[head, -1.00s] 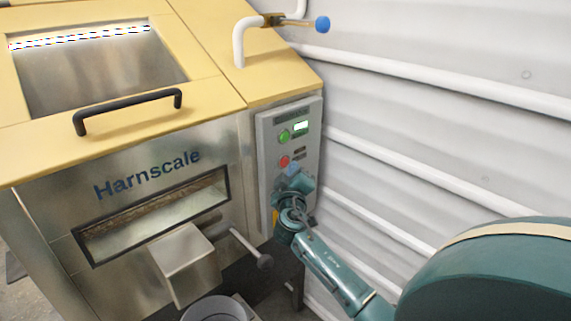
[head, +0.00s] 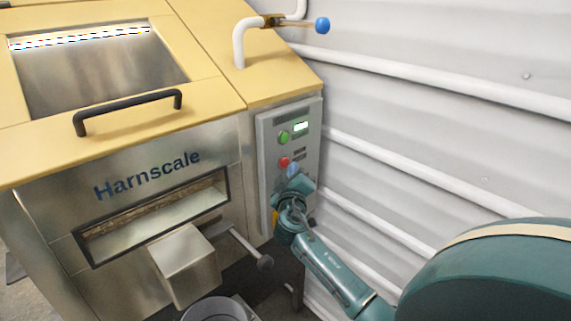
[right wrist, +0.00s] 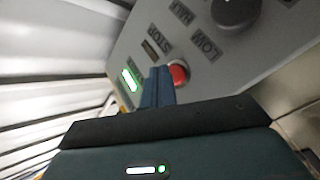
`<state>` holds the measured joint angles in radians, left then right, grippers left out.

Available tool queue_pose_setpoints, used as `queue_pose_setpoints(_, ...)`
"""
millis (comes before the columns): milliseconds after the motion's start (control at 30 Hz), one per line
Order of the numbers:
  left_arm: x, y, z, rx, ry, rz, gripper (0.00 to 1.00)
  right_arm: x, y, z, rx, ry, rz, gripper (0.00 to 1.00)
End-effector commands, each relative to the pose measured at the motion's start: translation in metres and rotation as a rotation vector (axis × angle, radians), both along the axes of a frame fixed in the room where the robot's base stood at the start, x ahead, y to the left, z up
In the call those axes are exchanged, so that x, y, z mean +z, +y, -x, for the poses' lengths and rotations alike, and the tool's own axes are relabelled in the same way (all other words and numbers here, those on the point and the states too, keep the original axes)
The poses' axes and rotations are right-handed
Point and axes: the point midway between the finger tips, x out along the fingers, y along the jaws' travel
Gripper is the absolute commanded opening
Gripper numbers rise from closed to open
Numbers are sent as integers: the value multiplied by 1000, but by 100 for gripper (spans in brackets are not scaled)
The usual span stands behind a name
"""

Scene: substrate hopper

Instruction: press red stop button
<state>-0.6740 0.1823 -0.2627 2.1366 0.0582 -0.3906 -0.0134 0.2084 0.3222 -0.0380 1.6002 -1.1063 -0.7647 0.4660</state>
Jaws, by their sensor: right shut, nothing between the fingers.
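The red stop button (head: 285,162) is on the grey control panel (head: 266,150) on the right side of the machine's front. In the right wrist view the red button (right wrist: 180,75) shows beside the fingertips, its left part hidden behind them. My right gripper (head: 292,171) is shut and empty, its blue fingers just below the button in the head view. In the right wrist view the shut fingers (right wrist: 158,74) point at the panel. I cannot tell whether they touch it. My left gripper is not in view.
A green button (head: 284,137) and a lit display (head: 301,126) sit above the red button. A black knob (right wrist: 235,9) is on the panel. A lever with a dark ball (head: 265,262) sticks out below left. A ribbed white wall (head: 430,130) stands close on the right.

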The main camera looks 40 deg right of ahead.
Motion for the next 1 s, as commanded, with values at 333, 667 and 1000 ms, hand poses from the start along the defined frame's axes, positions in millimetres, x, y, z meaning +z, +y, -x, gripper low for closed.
queue_pose_setpoints(333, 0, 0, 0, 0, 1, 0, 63, 0, 0, 0, 0, 0, 0, 0)
queue_pose_setpoints(667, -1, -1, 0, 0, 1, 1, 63, 0, 0, 0, 0, 0, 0, 0)
queue_pose_setpoints(1000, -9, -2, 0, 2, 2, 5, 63, -1, 1, -9, 0, -1, -1, 0)
